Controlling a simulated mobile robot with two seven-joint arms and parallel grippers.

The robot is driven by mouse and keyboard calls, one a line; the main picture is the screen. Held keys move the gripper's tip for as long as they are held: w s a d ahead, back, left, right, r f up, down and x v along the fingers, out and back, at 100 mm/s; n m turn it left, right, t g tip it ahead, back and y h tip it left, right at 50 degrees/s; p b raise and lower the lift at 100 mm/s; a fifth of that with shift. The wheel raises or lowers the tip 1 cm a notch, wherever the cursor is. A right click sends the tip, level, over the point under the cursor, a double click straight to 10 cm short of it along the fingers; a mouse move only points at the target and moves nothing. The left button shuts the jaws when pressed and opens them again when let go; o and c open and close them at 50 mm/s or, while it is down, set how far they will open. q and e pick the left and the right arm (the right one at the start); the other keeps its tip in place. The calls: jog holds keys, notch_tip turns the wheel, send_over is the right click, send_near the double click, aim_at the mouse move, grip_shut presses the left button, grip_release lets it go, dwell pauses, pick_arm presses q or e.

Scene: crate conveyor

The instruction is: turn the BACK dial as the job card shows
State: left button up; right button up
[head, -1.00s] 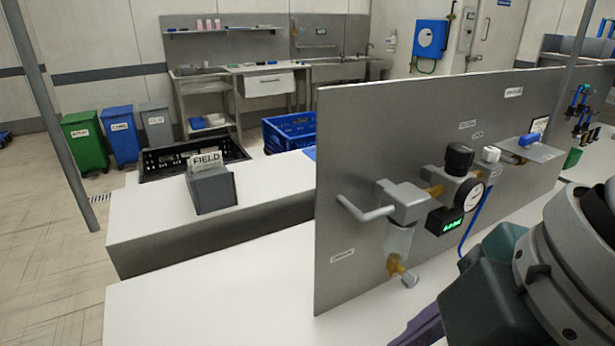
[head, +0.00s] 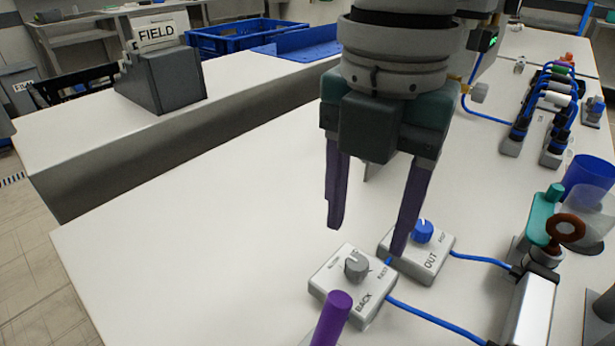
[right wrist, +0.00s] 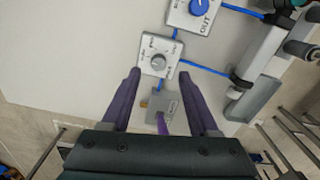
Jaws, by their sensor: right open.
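The BACK dial is a grey knob (head: 356,266) on a small white box (head: 331,283) labelled BACK, on the white bench. In the right wrist view the knob (right wrist: 158,62) lies just ahead of the fingertips, between their lines. My right gripper (head: 367,238) is open and empty, its two purple fingers pointing down above and behind the dial boxes. One finger overlaps the edge of the OUT box (head: 437,262), which has a blue knob (head: 423,231). It is apart from the BACK knob as far as I can tell. No readable job card shows. My left gripper is not in view.
A purple rod (head: 332,318) stands up in front of the BACK box. Blue hoses run right to a fixture (head: 531,310) with a brown ring. A blue cup (head: 588,178) stands at the right. A FIELD card holder (head: 165,78) stands on the left bench. Bench left of the dials is clear.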

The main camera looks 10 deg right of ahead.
aim_at(358, 262)
notch_tip(358, 262, down, 5)
jog(key=shift+a+r, duration=0.1)
jog(key=shift+c, duration=0.3)
grip_shut()
dwell(0.4)
